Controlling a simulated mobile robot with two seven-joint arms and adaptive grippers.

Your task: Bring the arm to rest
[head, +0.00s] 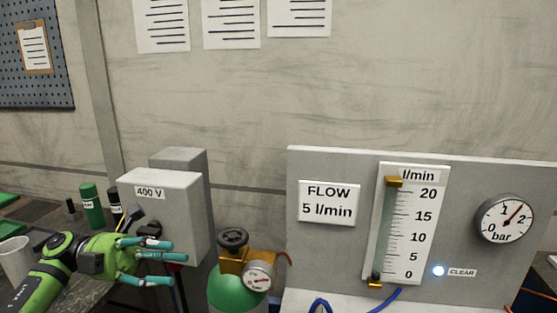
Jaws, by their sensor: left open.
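My left arm comes in from the lower left, with a green and black wrist. My left gripper (158,262) has teal fingers spread open, with nothing between them. It is in front of the lower part of a grey box marked 400 V (165,215). It is to the left of a green gas cylinder (237,288) with a dark valve knob (233,238) and a small gauge. No microscope shows in this view. My right gripper is not in view.
A grey panel (470,190) at the right bears a FLOW 5 l/min sign (328,204), a flow tube (387,235), a bar gauge (504,218) and a lit lamp (438,270) marked CLEAR. Bottles (91,206) and a pale cup (15,258) stand at the left.

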